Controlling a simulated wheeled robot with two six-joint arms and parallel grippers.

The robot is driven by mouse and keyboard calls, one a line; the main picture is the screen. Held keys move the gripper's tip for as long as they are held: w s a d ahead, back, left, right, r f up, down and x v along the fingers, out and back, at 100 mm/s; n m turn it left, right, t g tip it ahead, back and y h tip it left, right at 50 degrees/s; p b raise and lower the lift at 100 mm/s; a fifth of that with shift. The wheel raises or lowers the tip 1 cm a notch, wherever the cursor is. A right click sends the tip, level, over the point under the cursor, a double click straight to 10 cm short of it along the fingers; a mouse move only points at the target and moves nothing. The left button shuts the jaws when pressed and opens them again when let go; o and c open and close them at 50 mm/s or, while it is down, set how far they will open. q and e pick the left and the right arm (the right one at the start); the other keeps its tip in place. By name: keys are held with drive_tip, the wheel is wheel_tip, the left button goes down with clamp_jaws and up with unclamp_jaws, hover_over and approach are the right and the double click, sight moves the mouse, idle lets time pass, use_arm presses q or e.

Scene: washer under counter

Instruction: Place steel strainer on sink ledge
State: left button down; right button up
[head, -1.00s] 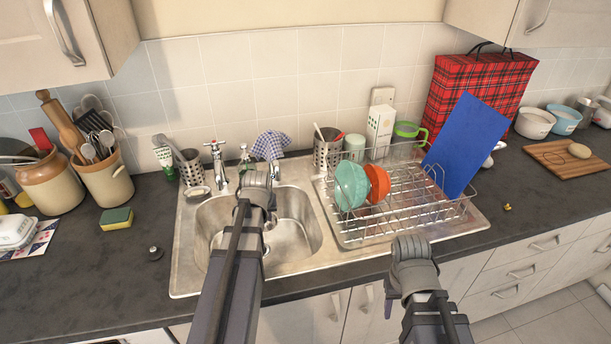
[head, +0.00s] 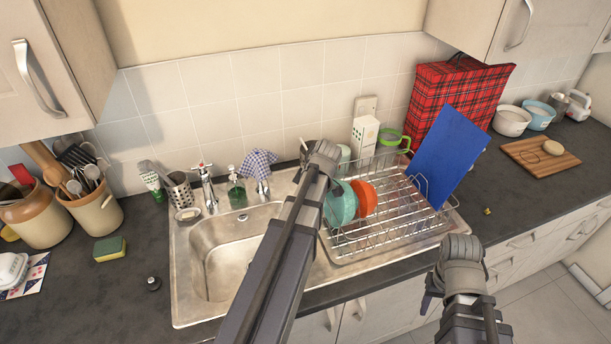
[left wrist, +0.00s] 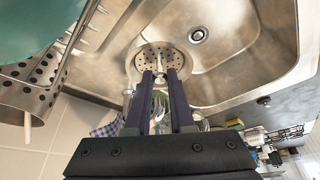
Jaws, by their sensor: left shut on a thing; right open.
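The steel strainer (left wrist: 163,60) is a round perforated disc with a pale centre knob. My left gripper (left wrist: 163,78) is shut on it at that knob in the left wrist view. The strainer appears over the sink's metal edge, beside the basin; whether it touches cannot be told. In the head view my left arm hides the strainer and the left fingertips. The sink ledge (head: 181,275) is the steel rim around the basin (head: 228,265). My right gripper (head: 430,290) is open, in front of the counter's front edge, mostly hidden by its own wrist.
A wire dish rack (head: 395,222) with teal (head: 341,205) and orange (head: 364,198) bowls fills the drainboard. A perforated utensil holder (left wrist: 30,90) is close to the left gripper. The tap (head: 207,185) and soap bottle (head: 236,190) stand behind the basin. The basin is empty.

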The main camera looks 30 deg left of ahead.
use_arm(q)
drive_tip(key=w+a, duration=0.4)
drive_tip(key=a, duration=0.1)
drive_tip(key=w+a+f+b, duration=0.1)
drive_tip(key=w+a, duration=0.3)
drive_tip(key=a, duration=0.1)
drive_tip(key=w+a+f+b, duration=0.1)
drive_tip(key=w+a, duration=0.3)
drive_tip(key=a, duration=0.1)
drive_tip(key=shift+w+a+f, duration=0.1)
drive_tip(key=shift+a+f, duration=0.1)
drive_tip(key=shift+f, duration=0.05)
drive_tip(key=shift+f+b, duration=0.35)
drive_tip(key=shift+b, duration=0.2)
drive_tip(key=shift+f, duration=0.1)
wheel_tip(320, 180, down, 4)
drive_tip(key=b, duration=0.4)
drive_tip(key=shift+w+a, duration=0.1)
drive_tip(key=shift+w, duration=0.05)
